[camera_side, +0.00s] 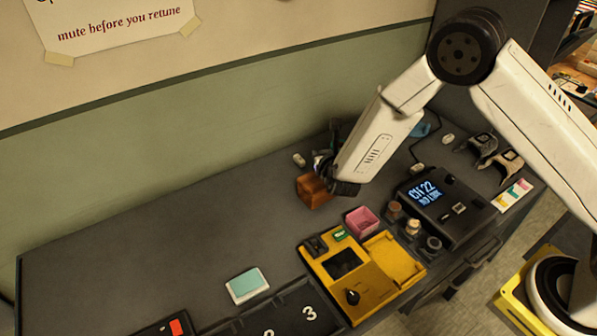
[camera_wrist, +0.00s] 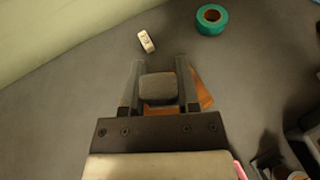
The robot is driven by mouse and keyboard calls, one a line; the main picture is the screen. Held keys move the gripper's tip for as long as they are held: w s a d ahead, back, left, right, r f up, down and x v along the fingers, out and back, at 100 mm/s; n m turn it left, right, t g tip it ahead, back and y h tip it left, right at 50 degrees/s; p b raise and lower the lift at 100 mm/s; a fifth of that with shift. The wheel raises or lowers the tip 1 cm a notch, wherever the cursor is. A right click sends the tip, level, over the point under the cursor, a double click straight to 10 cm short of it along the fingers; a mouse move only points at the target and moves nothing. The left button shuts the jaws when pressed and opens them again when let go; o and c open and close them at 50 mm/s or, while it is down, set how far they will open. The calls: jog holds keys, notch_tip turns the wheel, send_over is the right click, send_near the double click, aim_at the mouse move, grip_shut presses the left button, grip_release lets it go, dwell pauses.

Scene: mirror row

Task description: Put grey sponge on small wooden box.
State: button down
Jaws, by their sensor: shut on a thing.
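In the wrist view my gripper (camera_wrist: 158,72) is shut on the grey sponge (camera_wrist: 158,89), a dark grey block between its two fingers. The small wooden box (camera_wrist: 204,96) shows as orange-brown wood below and around the sponge, mostly to its right. In the side view the small wooden box (camera_side: 311,191) stands on the desk near the wall, and my gripper (camera_side: 334,178) is right at it, over its right part. The sponge cannot be made out clearly there. I cannot tell whether the sponge touches the box.
A small white object (camera_wrist: 146,41) and a teal tape roll (camera_wrist: 211,19) lie beyond the gripper.

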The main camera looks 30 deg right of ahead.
jog(key=shift+w+f, duration=0.3)
jog(key=shift+f, duration=1.55)
jog(key=shift+f, duration=0.1)
jog(key=shift+c, duration=1.7)
grip_release()
jog(key=v, duration=1.2)
